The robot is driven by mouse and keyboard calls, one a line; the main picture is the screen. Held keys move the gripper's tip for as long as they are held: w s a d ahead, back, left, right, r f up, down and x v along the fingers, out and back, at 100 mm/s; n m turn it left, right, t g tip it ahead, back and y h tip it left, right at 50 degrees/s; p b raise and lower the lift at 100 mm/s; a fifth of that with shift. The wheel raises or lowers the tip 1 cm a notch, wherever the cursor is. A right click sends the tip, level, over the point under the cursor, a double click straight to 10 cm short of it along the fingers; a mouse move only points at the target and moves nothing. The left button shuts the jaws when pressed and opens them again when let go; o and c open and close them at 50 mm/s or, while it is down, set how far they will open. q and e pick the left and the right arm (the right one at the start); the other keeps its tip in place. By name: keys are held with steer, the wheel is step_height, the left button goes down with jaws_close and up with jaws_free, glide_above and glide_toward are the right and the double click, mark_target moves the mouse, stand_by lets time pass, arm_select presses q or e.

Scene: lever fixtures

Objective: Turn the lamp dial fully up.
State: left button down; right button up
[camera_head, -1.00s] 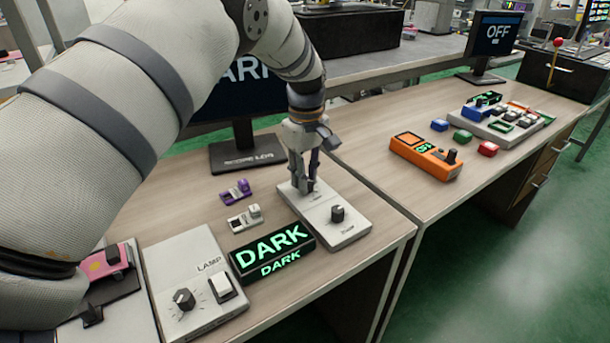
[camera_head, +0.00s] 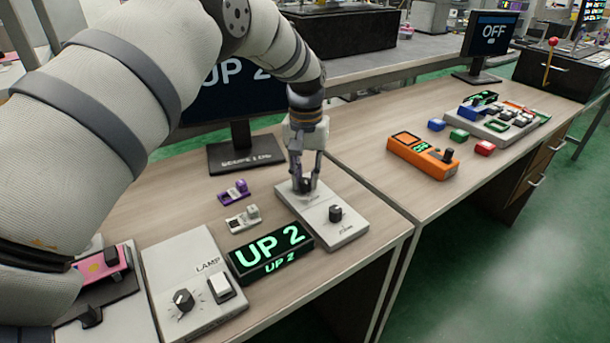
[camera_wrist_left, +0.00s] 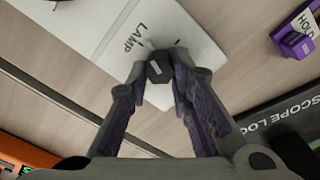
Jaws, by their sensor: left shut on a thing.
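The lamp dial (camera_wrist_left: 158,72) is a small dark knob with a light pointer mark on a pale grey panel, beside the word LAMP in the left wrist view. My left gripper (camera_head: 307,185) reaches down to that two-knob panel (camera_head: 345,232) in the head view. Its two fingers are shut on the dial, one on each side, and partly hide it in the head view. A second dark knob (camera_head: 335,213) is on the near end of the same panel. A black display block (camera_head: 271,252) beside it reads UP 2 in green. My right gripper is not in view.
Another panel marked LAMP (camera_head: 196,284), with a knob and a white rocker, lies at lower left. A small purple fixture (camera_head: 234,191) and a small white one (camera_head: 243,218) sit left of the gripper. A monitor stands behind. An orange box (camera_head: 423,158) is on the right desk.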

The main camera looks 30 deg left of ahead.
arm_select(q)
steer(key=m, duration=0.7)
steer(key=shift+d, duration=0.2)
steer(key=m, duration=0.4)
steer(key=shift+s+d+m, duration=0.1)
steer(key=shift+m, duration=1.5)
steer(key=c, duration=1.4)
jaws_free()
steer(key=shift+c, duration=0.2)
